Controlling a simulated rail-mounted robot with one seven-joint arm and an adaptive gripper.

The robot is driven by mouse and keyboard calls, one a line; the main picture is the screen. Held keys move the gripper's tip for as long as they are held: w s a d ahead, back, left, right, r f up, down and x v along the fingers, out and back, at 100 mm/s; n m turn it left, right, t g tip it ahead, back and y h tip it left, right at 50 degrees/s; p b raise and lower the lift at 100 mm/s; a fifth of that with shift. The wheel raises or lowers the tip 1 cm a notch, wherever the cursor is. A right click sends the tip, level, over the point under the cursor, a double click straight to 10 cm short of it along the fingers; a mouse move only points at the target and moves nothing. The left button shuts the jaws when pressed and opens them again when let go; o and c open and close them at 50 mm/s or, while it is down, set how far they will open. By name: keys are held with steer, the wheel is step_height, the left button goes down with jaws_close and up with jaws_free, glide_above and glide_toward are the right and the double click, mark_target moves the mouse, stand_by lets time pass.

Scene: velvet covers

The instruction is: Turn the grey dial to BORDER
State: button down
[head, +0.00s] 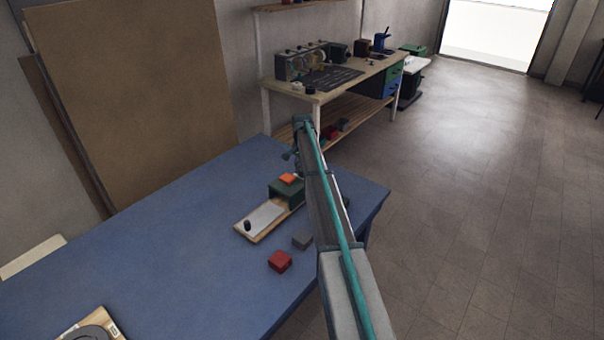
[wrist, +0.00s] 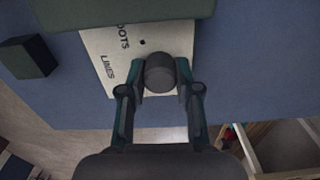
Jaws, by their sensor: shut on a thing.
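The grey dial (wrist: 160,70) is a short dark grey cylinder on a pale plate (wrist: 97,48) in the wrist view. The plate carries the words LINES and DOTS to the left of the dial, and a small dark dot lies near DOTS. I cannot read BORDER anywhere, and part of the plate is covered by my fingers. My gripper (wrist: 162,84) is shut on the dial, one finger on each side. In the head view my gripper (head: 294,156) is beyond the green block, and the dial cannot be made out there.
A green block (head: 286,194) with an orange top stands on a wooden board with a pale plate (head: 264,217) and dark knob (head: 247,225). A red block (head: 280,261) and grey block (head: 303,242) lie nearby. The blue table (head: 170,245) is mostly clear at left.

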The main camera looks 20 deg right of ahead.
steer(key=n+b, duration=0.1)
steer(key=n, duration=0.2)
steer(key=shift+n, duration=0.4)
steer(key=n+b, duration=0.1)
steer(key=n, duration=0.2)
steer(key=shift+n, duration=0.3)
steer(key=n, duration=0.3)
steer(key=shift+n+b, duration=0.3)
steer(key=shift+b, duration=0.1)
steer(key=shift+n, duration=1.8)
steer(key=c, duration=0.8)
jaws_free()
